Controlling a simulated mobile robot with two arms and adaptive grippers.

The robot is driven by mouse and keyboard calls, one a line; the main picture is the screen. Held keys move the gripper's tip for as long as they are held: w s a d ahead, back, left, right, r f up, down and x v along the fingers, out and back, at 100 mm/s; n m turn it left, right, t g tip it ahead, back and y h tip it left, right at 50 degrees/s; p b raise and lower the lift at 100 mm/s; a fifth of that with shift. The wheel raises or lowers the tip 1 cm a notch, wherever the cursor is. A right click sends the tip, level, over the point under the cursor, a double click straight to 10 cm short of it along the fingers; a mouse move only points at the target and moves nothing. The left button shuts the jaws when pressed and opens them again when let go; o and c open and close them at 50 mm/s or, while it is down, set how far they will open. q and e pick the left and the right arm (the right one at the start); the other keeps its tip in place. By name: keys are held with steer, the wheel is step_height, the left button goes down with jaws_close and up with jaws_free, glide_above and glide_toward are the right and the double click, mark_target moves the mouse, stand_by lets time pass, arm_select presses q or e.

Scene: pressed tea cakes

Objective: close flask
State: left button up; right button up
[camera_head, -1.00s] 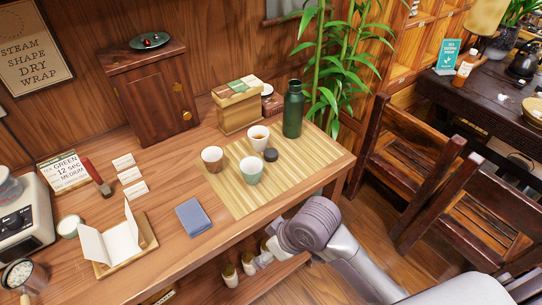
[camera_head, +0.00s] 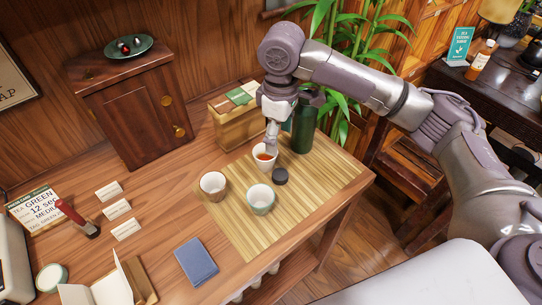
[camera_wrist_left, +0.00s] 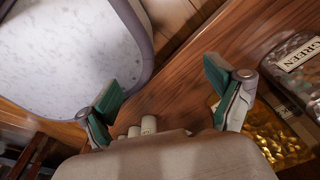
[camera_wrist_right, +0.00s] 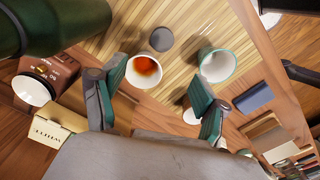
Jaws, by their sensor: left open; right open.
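The dark green flask (camera_head: 303,128) stands upright on the bamboo mat (camera_head: 325,185); its top is partly hidden by my right arm. The flask also fills the upper left of the right wrist view (camera_wrist_right: 45,22). A small dark round cap (camera_head: 280,176) lies on the mat in front of the flask; it also shows in the right wrist view (camera_wrist_right: 161,39). My right gripper (camera_head: 271,143) points down just left of the flask, over the tea-filled cup (camera_head: 264,158), open and empty. My left gripper (camera_wrist_left: 163,82) shows only in the left wrist view, open and empty.
A brown cup (camera_head: 213,184) and a pale green cup (camera_head: 260,199) stand on the mat near the cap. A wooden box (camera_head: 235,126) stands behind the mat, beside the flask. The blue booklet (camera_head: 196,261) lies left of the mat. The mat's right part is clear.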

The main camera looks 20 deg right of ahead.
glide_above(279, 174)
step_height(279, 174, down, 7)
steer(key=shift+s+r, duration=0.15)
steer(key=shift+f, duration=0.65)
steer(key=f, duration=0.1)
steer(key=f+p, duration=0.1)
steer(key=f, duration=0.3)
steer(key=shift+w, duration=0.25)
arm_select(q)
steer(key=s, duration=0.1)
steer(key=s+r, duration=0.1)
steer(key=s, duration=0.1)
steer(key=shift+r, duration=0.1)
